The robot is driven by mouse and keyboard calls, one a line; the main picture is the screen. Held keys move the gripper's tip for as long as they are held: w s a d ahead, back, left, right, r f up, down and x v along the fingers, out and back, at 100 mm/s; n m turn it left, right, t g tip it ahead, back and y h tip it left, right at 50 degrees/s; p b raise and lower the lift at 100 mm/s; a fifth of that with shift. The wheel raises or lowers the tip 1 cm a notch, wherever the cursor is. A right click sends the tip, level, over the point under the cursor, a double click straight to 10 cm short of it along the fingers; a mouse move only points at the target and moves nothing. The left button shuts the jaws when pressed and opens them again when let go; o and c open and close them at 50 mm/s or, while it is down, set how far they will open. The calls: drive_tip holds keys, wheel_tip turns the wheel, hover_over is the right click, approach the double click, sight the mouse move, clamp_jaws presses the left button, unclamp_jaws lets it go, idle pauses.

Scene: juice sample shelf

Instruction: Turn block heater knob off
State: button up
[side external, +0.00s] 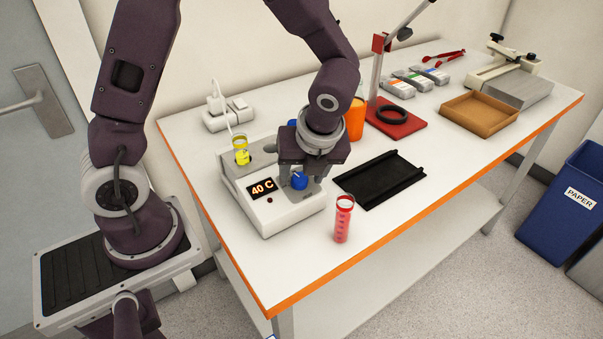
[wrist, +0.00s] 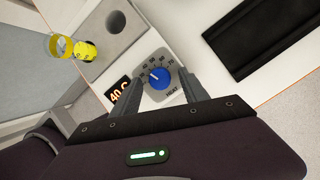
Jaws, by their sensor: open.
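The block heater (side external: 290,212) is a white box at the left part of the table, with a lit display (side external: 262,188) reading "40 C". Its blue knob (side external: 299,180) sits on the sloped top panel. In the wrist view the blue knob (wrist: 159,79) has a white pointer line toward the upper left, among the scale numbers, with "HEAT" printed below it. My gripper (side external: 300,183) is above the heater, pointing down. In the wrist view its fingers (wrist: 161,88) are apart on either side of the knob, with visible gaps.
A yellow-filled tube (side external: 241,150) stands in the heater's block. A black tray (side external: 380,180) lies to the right. A power strip (side external: 228,115) is behind; an orange container (side external: 355,120) stands behind my gripper.

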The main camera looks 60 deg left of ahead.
drive_tip(key=shift+a+f, duration=0.1)
drive_tip(key=shift+f, duration=0.2)
clamp_jaws()
drive_tip(key=shift+n, duration=0.3)
drive_tip(key=n, duration=0.5)
drive_tip(key=shift+w+n+g, duration=0.1)
drive_tip(key=shift+n+g, duration=0.2)
drive_tip(key=shift+g, duration=0.1)
drive_tip(key=n+g, duration=0.1)
drive_tip(key=n, duration=0.4)
drive_tip(key=shift+n, duration=0.4)
drive_tip(key=shift+r, duration=0.1)
unclamp_jaws()
